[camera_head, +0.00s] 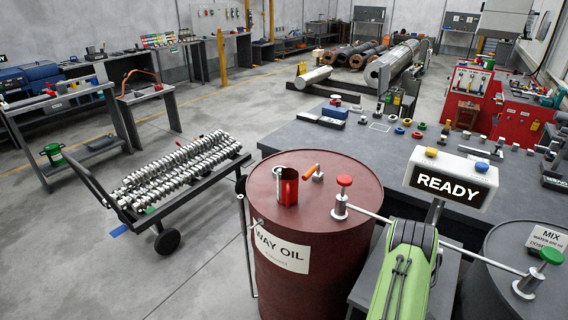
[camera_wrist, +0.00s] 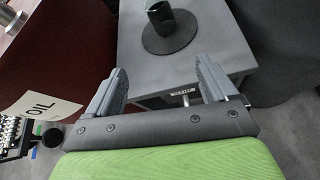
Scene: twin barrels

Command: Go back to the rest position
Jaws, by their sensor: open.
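My gripper (camera_wrist: 160,75) shows in the wrist view with its two grey fingers wide apart and nothing between them. Beyond the fingertips, a dark green cup (camera_wrist: 160,14) stands on a round black pad (camera_wrist: 170,42) on a grey stand (camera_wrist: 215,30). The fingers appear clear of the cup. In the head view my green arm (camera_head: 408,265) reaches up from the bottom, between the two barrels; its gripper cannot be made out there.
The dark red WAY OIL barrel (camera_head: 325,225) is close left of my arm, with a red mug (camera_head: 287,188) on top. The grey MIX barrel (camera_head: 500,265) is on the right. A READY sign (camera_head: 450,180) stands behind my arm.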

